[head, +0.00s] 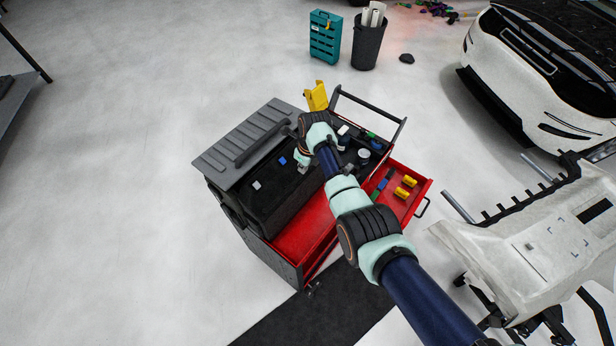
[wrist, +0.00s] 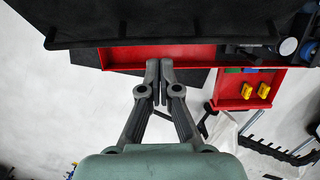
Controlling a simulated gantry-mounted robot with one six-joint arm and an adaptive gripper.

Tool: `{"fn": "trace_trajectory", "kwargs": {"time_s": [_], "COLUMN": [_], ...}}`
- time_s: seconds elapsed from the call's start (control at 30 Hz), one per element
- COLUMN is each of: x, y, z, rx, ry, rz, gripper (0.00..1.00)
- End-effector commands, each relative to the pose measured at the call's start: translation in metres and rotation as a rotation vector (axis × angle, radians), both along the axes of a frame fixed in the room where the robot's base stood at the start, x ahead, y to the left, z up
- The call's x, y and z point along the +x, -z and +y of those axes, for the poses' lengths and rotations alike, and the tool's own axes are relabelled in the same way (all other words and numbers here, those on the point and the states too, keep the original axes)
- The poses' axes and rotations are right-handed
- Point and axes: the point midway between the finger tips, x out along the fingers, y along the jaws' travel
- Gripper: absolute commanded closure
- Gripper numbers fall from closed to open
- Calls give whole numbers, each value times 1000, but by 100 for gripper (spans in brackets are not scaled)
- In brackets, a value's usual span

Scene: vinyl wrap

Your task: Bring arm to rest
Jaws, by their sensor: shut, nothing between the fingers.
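My arm (head: 352,208) reaches from the lower right of the head view up over a red and black tool cart (head: 308,222). In the head view my wrist covers part of the cart top, and my fingertips cannot be made out. In the wrist view my gripper (wrist: 160,72) has its two fingers together, with nothing between them. The fingertips appear in front of the cart's red edge (wrist: 128,55), under the dark tray edge (wrist: 150,28). I cannot tell whether they touch it.
An open red drawer (head: 423,187) holds yellow pieces (head: 403,192). A grey lid (head: 235,150) lies at the cart's left. A white bumper (head: 530,250) on a stand is at right, a white car (head: 530,65) behind it.

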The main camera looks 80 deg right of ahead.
Motion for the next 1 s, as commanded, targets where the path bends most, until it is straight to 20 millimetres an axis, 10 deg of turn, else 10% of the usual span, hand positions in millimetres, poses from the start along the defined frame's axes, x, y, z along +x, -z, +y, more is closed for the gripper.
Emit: {"fn": "trace_trajectory", "kwargs": {"time_s": [0.77, 0.87, 1.0], "x": [16, 41, 116], "y": [-27, -30, -48], "z": [-5, 11, 80], "rx": [0, -56, -272], "ry": [-10, -159, -693], "rz": [4, -6, -28], "gripper": [100, 100, 100]}}
